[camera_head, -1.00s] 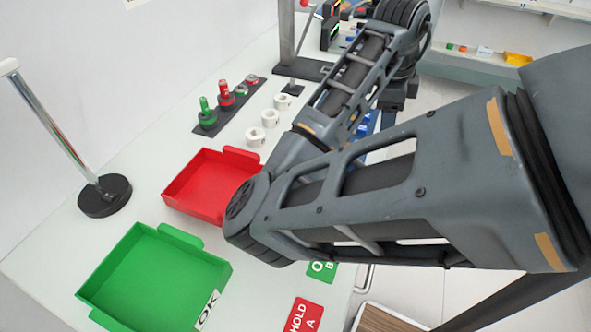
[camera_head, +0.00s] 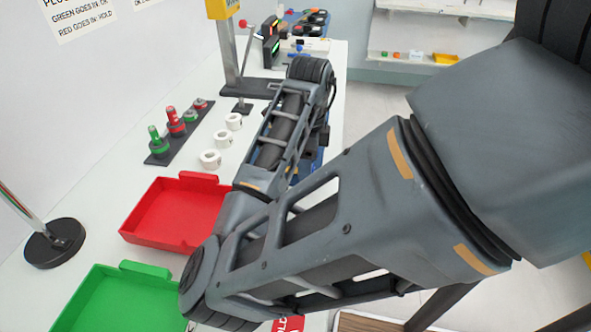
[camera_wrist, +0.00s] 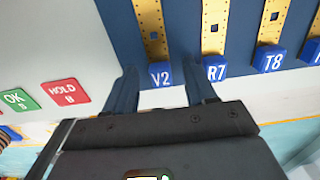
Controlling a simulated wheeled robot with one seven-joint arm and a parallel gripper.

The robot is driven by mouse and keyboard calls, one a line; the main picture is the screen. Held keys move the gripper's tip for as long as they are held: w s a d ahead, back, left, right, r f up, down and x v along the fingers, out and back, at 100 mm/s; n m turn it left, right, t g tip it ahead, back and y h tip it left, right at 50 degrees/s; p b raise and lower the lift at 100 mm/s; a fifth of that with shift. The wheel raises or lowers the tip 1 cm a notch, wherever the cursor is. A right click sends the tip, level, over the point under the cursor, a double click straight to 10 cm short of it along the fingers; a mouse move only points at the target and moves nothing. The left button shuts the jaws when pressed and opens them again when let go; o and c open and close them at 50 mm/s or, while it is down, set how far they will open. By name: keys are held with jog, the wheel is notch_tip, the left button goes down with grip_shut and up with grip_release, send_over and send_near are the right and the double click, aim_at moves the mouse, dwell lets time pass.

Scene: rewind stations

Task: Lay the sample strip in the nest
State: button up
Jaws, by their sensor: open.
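In the wrist view, several gold strips with blue end tabs lie side by side on a dark blue rack (camera_wrist: 185,35). The tabs read V2 (camera_wrist: 160,75), R7 (camera_wrist: 215,73) and T8 (camera_wrist: 272,60), and another tab is cut off at the right edge. My gripper (camera_wrist: 162,80) is open, its two fingers spread on either side of the V2 tab. I cannot tell whether they touch it or hover above. The nest cannot be made out in either view. In the head view my arm hides the gripper and most of the blue rack.
A red tray (camera_head: 178,240) and a green tray (camera_head: 118,310) stand on the white bench. Behind are a dark holder (camera_head: 180,138) with red and green plugs, white rings (camera_head: 211,159) and a post (camera_head: 228,60). OK (camera_wrist: 18,99) and HOLD (camera_wrist: 65,92) labels lie left of the rack.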

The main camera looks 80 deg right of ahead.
jog(key=shift+c, duration=0.2)
grip_shut()
dwell(0.4)
